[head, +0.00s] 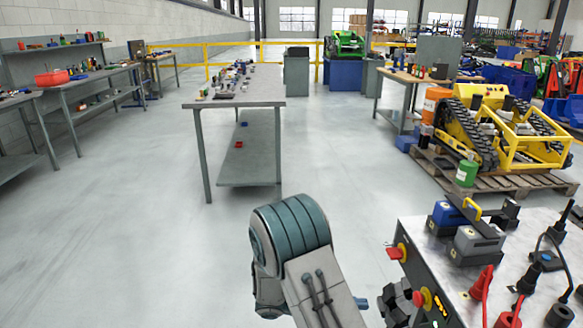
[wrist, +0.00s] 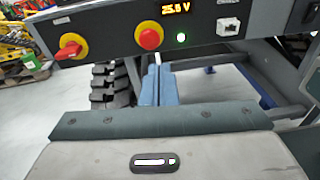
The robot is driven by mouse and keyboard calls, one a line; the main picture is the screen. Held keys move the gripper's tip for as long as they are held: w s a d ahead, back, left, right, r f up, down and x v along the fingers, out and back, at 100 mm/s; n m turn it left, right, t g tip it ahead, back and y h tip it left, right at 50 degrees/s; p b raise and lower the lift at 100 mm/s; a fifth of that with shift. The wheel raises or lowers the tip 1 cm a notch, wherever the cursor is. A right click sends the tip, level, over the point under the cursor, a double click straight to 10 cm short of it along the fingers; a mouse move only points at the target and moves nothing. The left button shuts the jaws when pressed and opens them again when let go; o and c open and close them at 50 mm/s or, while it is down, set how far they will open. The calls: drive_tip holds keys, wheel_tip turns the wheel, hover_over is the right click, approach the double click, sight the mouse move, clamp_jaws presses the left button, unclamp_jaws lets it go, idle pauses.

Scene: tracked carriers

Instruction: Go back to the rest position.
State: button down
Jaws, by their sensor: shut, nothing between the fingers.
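My gripper (wrist: 157,75) shows in the wrist view as two blue fingers lying side by side, shut with nothing between them. The fingers point toward the front panel of a dark control unit (wrist: 205,38) and end just below it in the picture; I cannot tell the gap. In the head view my arm rises at the bottom centre, left of that unit, and hides most of the gripper; only a small blue part shows at its right side.
The control unit's front (head: 425,262) carries a red knob (wrist: 70,47) and a red push button (wrist: 149,36). Its top holds a battery block (head: 477,243) and cables. A yellow tracked carrier (head: 490,130) stands on a pallet behind. A workbench (head: 240,92) stands ahead; the floor left is clear.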

drive_tip(key=s+a+r+m+t+y+p, duration=0.1)
drive_tip(key=s+r+m+y+p, duration=0.5)
drive_tip(key=r, duration=0.8)
drive_tip(key=s+a+r+m+t+y+p, duration=0.1)
drive_tip(key=s+r+m+t+y+p, duration=0.1)
drive_tip(key=s+r+m+y+p, duration=0.5)
drive_tip(key=s+r+m+y, duration=0.4)
drive_tip(key=r, duration=0.3)
drive_tip(key=shift+a, duration=0.4)
drive_tip(key=shift+s+r, duration=0.1)
